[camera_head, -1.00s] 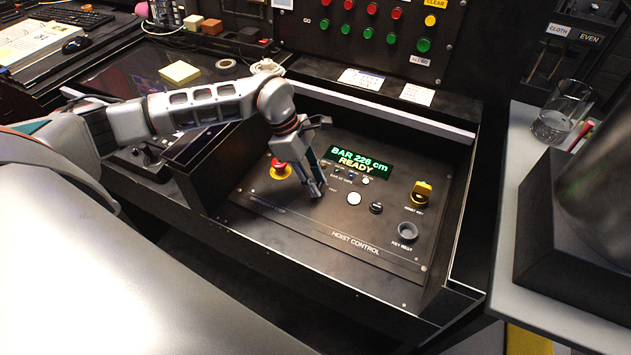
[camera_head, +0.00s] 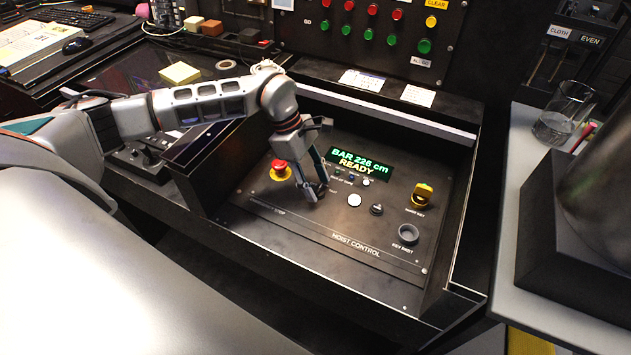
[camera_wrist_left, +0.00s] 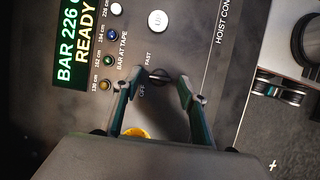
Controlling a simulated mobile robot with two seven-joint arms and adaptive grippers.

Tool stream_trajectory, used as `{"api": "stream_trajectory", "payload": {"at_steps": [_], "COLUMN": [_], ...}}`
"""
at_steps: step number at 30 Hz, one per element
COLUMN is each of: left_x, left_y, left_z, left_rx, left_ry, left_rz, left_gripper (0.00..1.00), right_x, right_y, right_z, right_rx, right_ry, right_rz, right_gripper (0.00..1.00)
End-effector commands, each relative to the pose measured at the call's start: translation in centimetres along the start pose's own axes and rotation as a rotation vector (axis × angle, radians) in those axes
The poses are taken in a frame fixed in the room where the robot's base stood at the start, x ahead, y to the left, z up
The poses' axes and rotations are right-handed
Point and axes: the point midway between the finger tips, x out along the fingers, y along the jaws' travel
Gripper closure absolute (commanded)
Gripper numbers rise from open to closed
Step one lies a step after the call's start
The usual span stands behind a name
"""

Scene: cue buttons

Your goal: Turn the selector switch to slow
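The selector switch (camera_wrist_left: 158,77) is a small dark knob on the hoist control panel (camera_head: 290,226). In the left wrist view it shows beside the labels FAST and OFF; a SLOW label is not visible. My left gripper (camera_head: 313,192) points down at the panel. In the left wrist view, its two fingers (camera_wrist_left: 157,84) stand apart on either side of the switch. I cannot tell whether they touch it. In the head view the gripper hides the switch. My right gripper is not in view.
The display (camera_head: 358,165) reads BAR 226 cm, READY. A red stop button (camera_head: 280,167) sits close left of my gripper. A glass (camera_head: 562,115) stands on the right-hand table.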

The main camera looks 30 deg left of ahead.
Motion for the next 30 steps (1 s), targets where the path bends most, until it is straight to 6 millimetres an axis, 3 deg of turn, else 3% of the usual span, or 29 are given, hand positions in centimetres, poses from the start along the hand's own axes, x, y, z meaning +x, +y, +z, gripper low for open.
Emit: {"api": "stream_trajectory", "payload": {"at_steps": [7,11,24,30], "left_x": [-0.1,-1.1,-9.4,-11.5], "left_y": [0.0,0.1,0.1,0.0], "left_z": [0.0,0.0,0.0,0.0], "left_rx": [-0.001,-0.001,-0.001,0.0], "left_ry": [0.0,0.001,0.001,0.0], "left_rz": [0.0,0.002,0.003,0.001], "left_gripper": [0.58,0.58,0.58,0.58], "right_x": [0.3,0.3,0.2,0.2], "right_y": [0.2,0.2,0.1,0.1], "right_z": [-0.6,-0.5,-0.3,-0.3], "right_rx": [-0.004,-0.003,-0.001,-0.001], "right_ry": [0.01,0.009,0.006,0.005], "right_rz": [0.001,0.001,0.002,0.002], "right_gripper": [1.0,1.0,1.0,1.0]}}
